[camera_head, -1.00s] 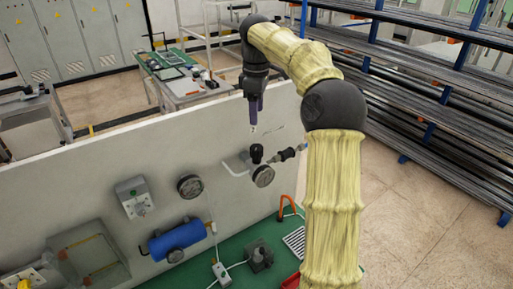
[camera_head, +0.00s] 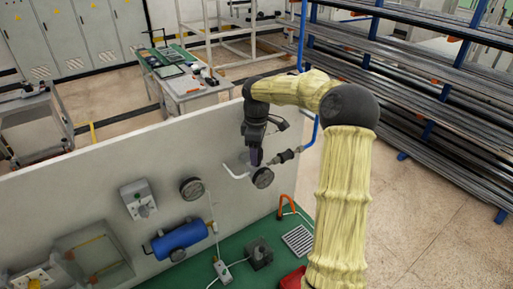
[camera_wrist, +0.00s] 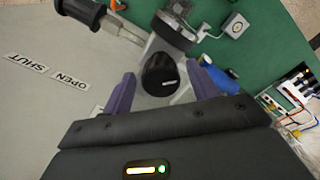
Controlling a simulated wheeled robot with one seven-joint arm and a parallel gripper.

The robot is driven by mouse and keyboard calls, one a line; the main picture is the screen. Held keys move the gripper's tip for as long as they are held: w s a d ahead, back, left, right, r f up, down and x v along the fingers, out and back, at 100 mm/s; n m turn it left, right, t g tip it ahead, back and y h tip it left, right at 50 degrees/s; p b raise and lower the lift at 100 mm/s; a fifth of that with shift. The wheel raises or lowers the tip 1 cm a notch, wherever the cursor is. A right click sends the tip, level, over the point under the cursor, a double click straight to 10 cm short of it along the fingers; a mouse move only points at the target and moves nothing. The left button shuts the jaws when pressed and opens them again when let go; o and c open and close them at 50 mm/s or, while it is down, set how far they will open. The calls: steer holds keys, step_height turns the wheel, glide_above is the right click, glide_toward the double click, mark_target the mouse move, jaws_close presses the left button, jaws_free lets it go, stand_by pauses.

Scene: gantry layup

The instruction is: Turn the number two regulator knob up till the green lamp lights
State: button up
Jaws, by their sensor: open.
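My gripper (camera_head: 254,159) is open, with its purple fingers pointing down at the regulator on the grey panel. In the wrist view my gripper (camera_wrist: 159,88) has one finger on each side of the black regulator knob (camera_wrist: 160,75), with gaps showing beside it. The knob carries a pale mark. In the head view the fingers hide the knob. A round gauge (camera_head: 263,178) sits just below it. No number label is readable. I cannot make out a lit green lamp on the panel.
A black-handled valve (camera_head: 285,156) is close to the right of the regulator. OPEN (camera_wrist: 69,82) and SHUT (camera_wrist: 25,63) labels lie on the panel. A second gauge (camera_head: 192,189), a blue cylinder (camera_head: 179,239) and a grey box (camera_head: 138,199) are further left.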

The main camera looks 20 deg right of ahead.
steer(key=c, duration=1)
